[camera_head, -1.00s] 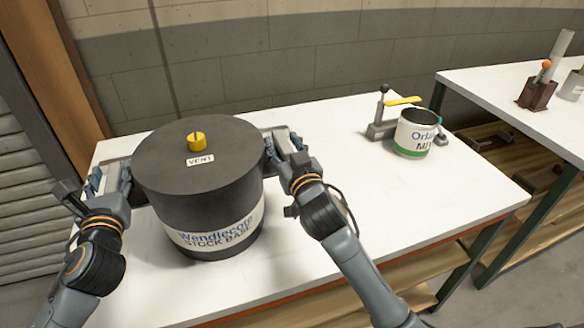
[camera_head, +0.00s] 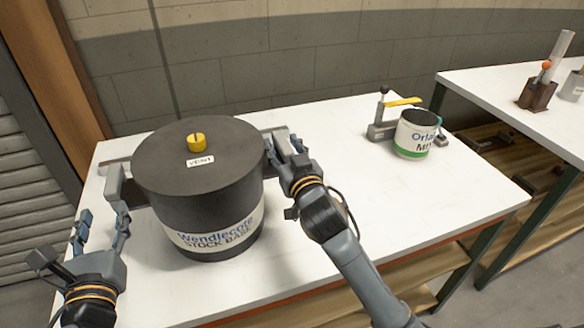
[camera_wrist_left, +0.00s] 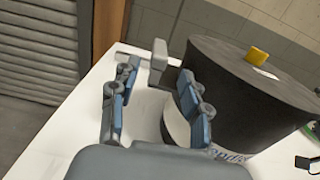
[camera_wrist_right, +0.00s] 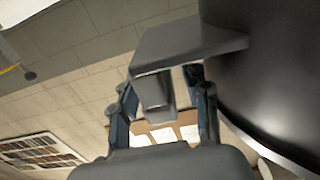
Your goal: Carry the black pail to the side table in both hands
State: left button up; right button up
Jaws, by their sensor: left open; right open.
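The black pail (camera_head: 200,185), with a yellow knob on its lid and a "STOCK BASE" label, stands upright on a white table (camera_head: 350,225). A grey handle sticks out from each side. My left gripper (camera_head: 102,222) is open and empty, in front and to the left of the left handle (camera_head: 128,190) and apart from it. In the left wrist view the left handle (camera_wrist_left: 158,62) is beyond the fingertips. My right gripper (camera_head: 285,148) is open at the right handle. In the right wrist view this handle (camera_wrist_right: 155,92) shows between the spread fingers.
A small white and green can (camera_head: 414,138) stands near the back right of this table, beside a grey clamp with a yellow lever (camera_head: 402,101). A second white table (camera_head: 500,92) is at the right, with a gap between. The first table's middle right is clear.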

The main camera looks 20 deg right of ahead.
jog(key=s, duration=1.1)
jog(key=shift+s, duration=0.3)
